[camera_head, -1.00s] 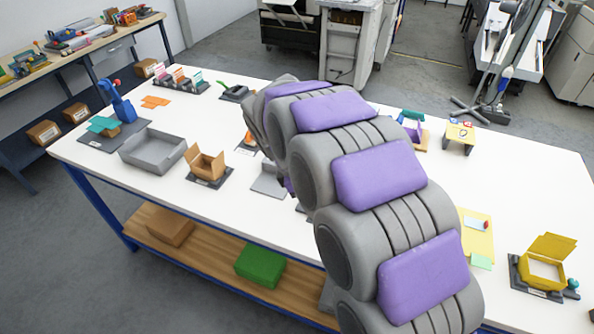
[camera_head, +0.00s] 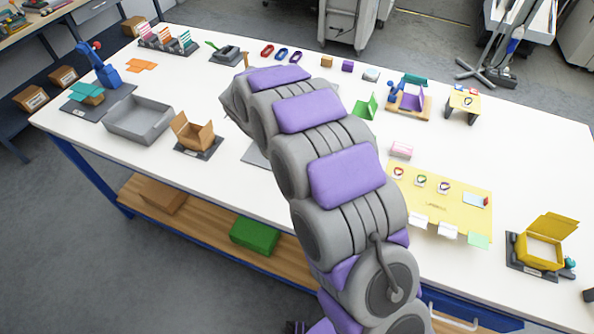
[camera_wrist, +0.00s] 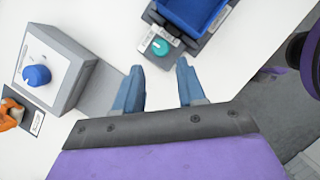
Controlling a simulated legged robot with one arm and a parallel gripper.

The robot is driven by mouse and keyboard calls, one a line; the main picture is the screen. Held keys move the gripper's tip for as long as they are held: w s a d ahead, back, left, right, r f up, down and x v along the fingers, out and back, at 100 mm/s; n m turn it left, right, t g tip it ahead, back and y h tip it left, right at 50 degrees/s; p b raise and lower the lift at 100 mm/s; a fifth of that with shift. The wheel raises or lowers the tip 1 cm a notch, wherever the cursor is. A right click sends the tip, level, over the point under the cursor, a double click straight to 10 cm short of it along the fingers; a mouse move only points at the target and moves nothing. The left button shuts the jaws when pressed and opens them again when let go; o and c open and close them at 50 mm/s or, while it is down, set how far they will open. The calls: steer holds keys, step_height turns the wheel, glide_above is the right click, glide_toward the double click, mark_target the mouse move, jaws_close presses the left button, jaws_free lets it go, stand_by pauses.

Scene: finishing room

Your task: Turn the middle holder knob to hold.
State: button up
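In the wrist view, a small teal knob (camera_wrist: 160,47) sits on the dark base (camera_wrist: 178,52) of a holder, beside a white label. A blue open box (camera_wrist: 195,14) is in that holder. My gripper (camera_wrist: 158,68) is open and empty. Its two blue-grey fingers point toward the knob, which shows just beyond and between the tips; contact is not visible. The knob's printed settings are too small to read. In the head view my arm hides the gripper and this holder. A brown box holder (camera_head: 196,136) stands left of my arm and a yellow box holder (camera_head: 541,249) far right.
A grey box with a blue dial (camera_wrist: 37,75) stands left of my fingers in the wrist view, with an orange part (camera_wrist: 8,115) beside it. In the head view, a grey tray (camera_head: 138,120) is left and a yellow board (camera_head: 445,203) right of my arm.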

steer(key=b+x, duration=0.1)
steer(key=x, duration=0.6)
steer(key=shift+f, duration=0.3)
steer(key=shift+r, duration=0.1)
jaws_close()
